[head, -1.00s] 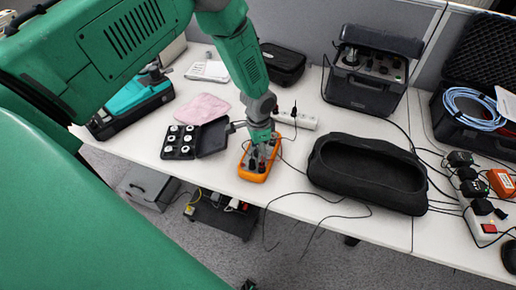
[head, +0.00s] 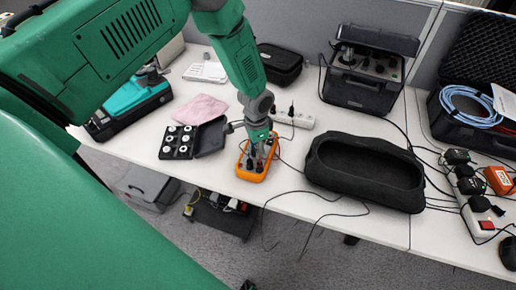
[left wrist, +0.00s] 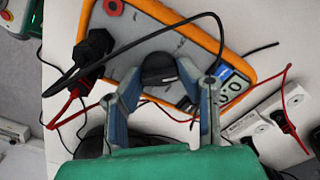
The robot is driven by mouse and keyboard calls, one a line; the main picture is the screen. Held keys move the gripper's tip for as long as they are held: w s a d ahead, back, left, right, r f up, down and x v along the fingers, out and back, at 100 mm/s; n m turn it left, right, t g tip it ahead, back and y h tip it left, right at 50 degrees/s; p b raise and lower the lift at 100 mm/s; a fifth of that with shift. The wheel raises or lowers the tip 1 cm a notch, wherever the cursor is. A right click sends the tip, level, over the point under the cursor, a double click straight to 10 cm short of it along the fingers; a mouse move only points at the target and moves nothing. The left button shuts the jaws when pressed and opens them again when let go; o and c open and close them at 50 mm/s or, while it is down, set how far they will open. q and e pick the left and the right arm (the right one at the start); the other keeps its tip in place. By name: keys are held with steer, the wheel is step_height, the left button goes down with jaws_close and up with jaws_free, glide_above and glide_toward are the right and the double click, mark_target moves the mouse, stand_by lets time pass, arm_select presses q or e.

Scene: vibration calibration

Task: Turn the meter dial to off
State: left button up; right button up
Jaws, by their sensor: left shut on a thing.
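The orange-rimmed meter (head: 250,172) lies on the white table near its front edge. In the left wrist view the meter (left wrist: 262,74) fills the upper middle, with a grey face. My left gripper (head: 258,160) reaches down over the meter from above. In the left wrist view its two fingers (left wrist: 160,92) are closed around the black round dial (left wrist: 158,68), one on each side. The fingers hide part of the meter's face, and I cannot read the dial's setting. My right gripper is not in view.
A black plug with a cable (left wrist: 95,48) sits in the meter. An open black soft case (head: 365,172) lies to the right. A case of round weights (head: 178,142) and a pink cloth (head: 200,108) lie to the left. A white power strip (head: 295,118) lies behind.

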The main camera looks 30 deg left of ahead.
arm_select(q)
steer(key=shift+s+a+f+n, duration=0.2)
steer(key=shift+a+n, duration=0.05)
steer(key=shift+n, duration=0.05)
steer(key=n+b, duration=0.1)
steer(key=n, duration=0.2)
steer(key=shift+s+d+n+b, duration=0.15)
steer(key=shift+n+b, duration=0.15)
steer(key=shift+n, duration=1.6)
steer(key=shift+f, duration=0.1)
steer(key=o, duration=1.1)
